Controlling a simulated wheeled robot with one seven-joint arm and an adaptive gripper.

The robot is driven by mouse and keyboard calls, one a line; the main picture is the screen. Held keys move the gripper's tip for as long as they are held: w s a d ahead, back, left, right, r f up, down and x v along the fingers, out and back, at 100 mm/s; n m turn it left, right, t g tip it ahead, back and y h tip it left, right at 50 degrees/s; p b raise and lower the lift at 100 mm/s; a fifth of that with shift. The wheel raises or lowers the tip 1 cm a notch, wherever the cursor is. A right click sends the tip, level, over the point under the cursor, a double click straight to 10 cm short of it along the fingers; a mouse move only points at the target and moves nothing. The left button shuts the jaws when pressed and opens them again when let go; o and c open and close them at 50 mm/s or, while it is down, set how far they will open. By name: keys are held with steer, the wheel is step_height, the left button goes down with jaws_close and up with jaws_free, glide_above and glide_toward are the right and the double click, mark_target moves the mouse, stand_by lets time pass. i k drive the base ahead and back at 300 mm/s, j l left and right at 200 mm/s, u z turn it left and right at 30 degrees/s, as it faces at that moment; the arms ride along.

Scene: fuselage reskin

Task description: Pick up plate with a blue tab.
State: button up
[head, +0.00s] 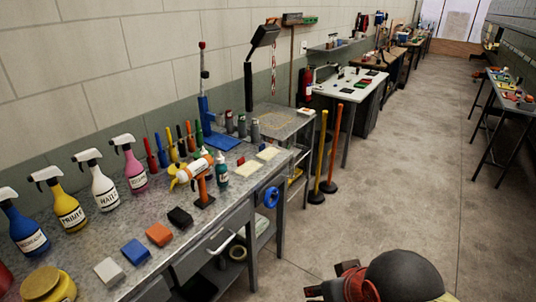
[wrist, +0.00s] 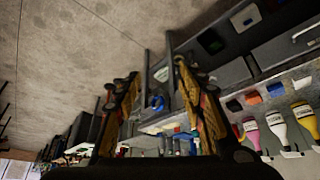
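I cannot make out a plate with a blue tab for certain in either view. Small coloured items lie on the white-topped table (head: 352,82) farther back, too small to identify. Others lie on the far right table (head: 513,103). My gripper (wrist: 157,82) shows in the wrist view with its two fingers wide apart and nothing between them. In the head view part of my gripper (head: 338,288) is at the bottom edge, over the floor, right of the near workbench and clear of it.
The near metal workbench (head: 75,240) holds spray bottles, coloured blocks, tools and a blue-based press (head: 207,120). A blue tape roll (head: 271,197) hangs at its right end. Yellow and orange posts (head: 328,150) stand beyond it. The concrete floor (head: 420,170) is open down the aisle.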

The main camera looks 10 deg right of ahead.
mark_target(268, 153)
steer(key=i+l+z, duration=0.15)
steer(key=i, duration=0.9)
steer(key=i+l+z, duration=0.15)
steer(key=i, duration=0.85)
